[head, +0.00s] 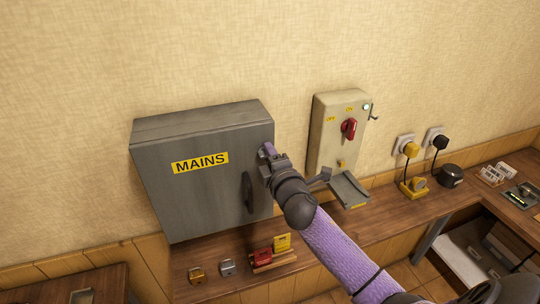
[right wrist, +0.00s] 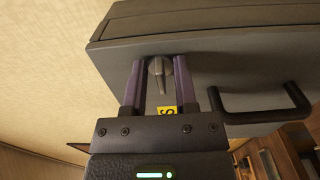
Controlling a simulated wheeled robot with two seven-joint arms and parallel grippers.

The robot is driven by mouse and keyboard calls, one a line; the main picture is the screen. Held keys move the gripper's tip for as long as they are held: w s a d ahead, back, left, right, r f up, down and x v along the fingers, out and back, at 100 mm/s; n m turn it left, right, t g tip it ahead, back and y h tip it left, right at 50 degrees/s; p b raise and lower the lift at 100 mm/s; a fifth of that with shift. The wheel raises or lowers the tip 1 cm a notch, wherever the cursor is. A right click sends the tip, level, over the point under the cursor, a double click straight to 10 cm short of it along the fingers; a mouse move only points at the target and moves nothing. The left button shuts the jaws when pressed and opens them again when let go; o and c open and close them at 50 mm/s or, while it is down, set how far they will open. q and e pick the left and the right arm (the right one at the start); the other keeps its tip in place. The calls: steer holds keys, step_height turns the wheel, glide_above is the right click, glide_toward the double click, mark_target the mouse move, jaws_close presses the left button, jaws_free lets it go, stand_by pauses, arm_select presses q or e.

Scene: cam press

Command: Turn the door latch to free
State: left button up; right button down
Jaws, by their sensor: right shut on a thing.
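A grey wall cabinet (head: 215,205) with a yellow MAINS label (head: 200,162) hangs on the wall, its door closed. A black bar handle (head: 248,192) is on the right part of the door. My right gripper (head: 267,153) is at the door's upper right edge, above the handle. In the right wrist view its purple fingers (right wrist: 160,68) stand on both sides of a small grey door latch (right wrist: 158,76) and are shut on it. The handle (right wrist: 262,104) shows to the right there. In the head view my gripper hides the latch. My left gripper is not in view.
A cream switch box (head: 325,135) with a red handle (head: 349,128) and a grey tray (head: 350,190) is right of my gripper. Below, a wooden counter (head: 375,215) holds padlocks (head: 227,267), tags (head: 282,242) and plugs. The wall above the cabinet is clear.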

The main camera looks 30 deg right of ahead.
steer(key=c, duration=0.7)
jaws_free()
steer(key=shift+c, duration=0.2)
steer(key=v, duration=1)
steer(key=shift+b, duration=0.35)
